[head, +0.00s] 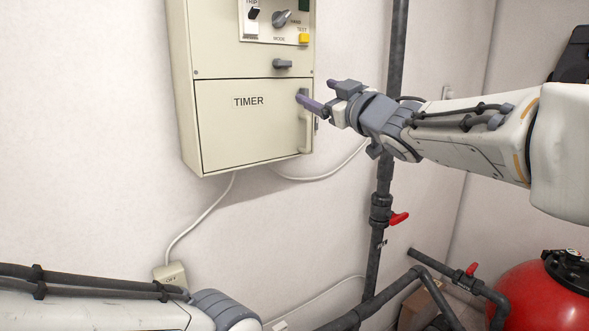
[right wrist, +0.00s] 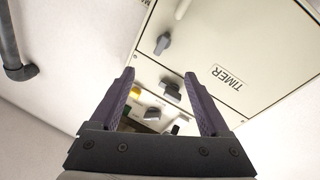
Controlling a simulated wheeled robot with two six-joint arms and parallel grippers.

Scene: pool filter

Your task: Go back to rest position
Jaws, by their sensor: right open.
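My right gripper (head: 316,92) is open and empty in front of the right edge of the beige control box (head: 215,130), near the upper part of its TIMER door. In the right wrist view the gripper (right wrist: 159,75) has its two purple fingers apart with nothing held between them. The box shows there upside down behind the fingers, with its TIMER door (right wrist: 255,60) shut. My left arm (head: 100,308) lies low along the bottom left of the head view; its gripper is out of frame.
A pale vertical handle (head: 305,133) and a dark latch knob (head: 283,64) are on the box. A dark vertical pipe (head: 397,45) with a red valve handle (head: 399,218) runs behind my right forearm. A red tank (head: 540,295) stands at lower right. The wall at left is bare.

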